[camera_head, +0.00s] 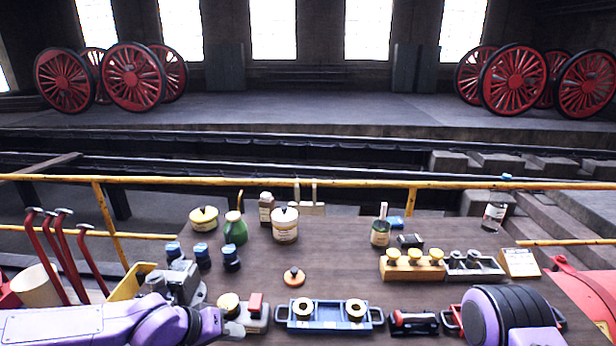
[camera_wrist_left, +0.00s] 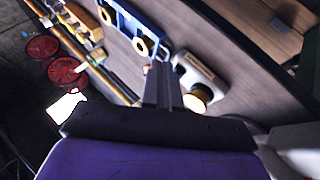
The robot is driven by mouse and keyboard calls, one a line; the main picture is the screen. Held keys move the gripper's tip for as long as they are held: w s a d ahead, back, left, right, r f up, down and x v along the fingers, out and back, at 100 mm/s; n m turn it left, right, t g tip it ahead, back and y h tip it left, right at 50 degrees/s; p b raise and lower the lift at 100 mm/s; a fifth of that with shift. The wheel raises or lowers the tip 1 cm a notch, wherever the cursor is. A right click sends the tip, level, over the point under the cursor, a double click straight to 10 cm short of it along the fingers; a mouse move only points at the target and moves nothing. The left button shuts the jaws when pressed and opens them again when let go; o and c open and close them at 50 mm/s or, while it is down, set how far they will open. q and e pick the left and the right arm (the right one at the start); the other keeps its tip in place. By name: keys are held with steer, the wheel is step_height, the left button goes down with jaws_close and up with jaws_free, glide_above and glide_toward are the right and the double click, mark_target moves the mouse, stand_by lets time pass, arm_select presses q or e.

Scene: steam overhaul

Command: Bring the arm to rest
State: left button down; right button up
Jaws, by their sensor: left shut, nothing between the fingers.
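My left arm comes in from the lower left of the head view, with its gripper (camera_head: 234,328) low over the near edge of the bench (camera_head: 340,255). In the left wrist view the two dark fingers (camera_wrist_left: 160,84) are together, with nothing between them. They show beside a grey fixture with a brass knob (camera_wrist_left: 197,98), which in the head view is the grey block with a red part (camera_head: 256,318). Whether they touch it, I cannot tell. A purple and black part of my right arm (camera_head: 505,318) shows at the lower right; its gripper is out of sight.
A blue tray (camera_head: 328,325) with two brass rings stands right of the left gripper. Dark blue-capped bottles (camera_head: 202,256), a green bottle (camera_head: 235,232), tins and a wooden block with brass knobs (camera_head: 411,270) stand farther back. A yellow rail (camera_head: 345,185) runs behind the bench.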

arm_select(q)
steer(key=s+a+f+n+y+b, duration=0.1)
steer(key=s+a+f+y+b, duration=0.2)
steer(key=s+f, duration=0.6)
steer(key=s+a+f+n+g+y+b, duration=0.1)
steer(key=s+a+f+n+y+b, duration=0.1)
steer(key=s+a+f+b, duration=0.4)
steer(key=s+a+f+n+g+y+b, duration=0.1)
steer(key=s+a+f+y+b, duration=0.3)
steer(key=s+f, duration=0.9)
step_height(320, 180, down, 9)
steer(key=shift+s+a+f+n+y+b, duration=0.1)
steer(key=shift+s+a+n+y+b, duration=0.3)
steer(key=shift+a+b, duration=0.25)
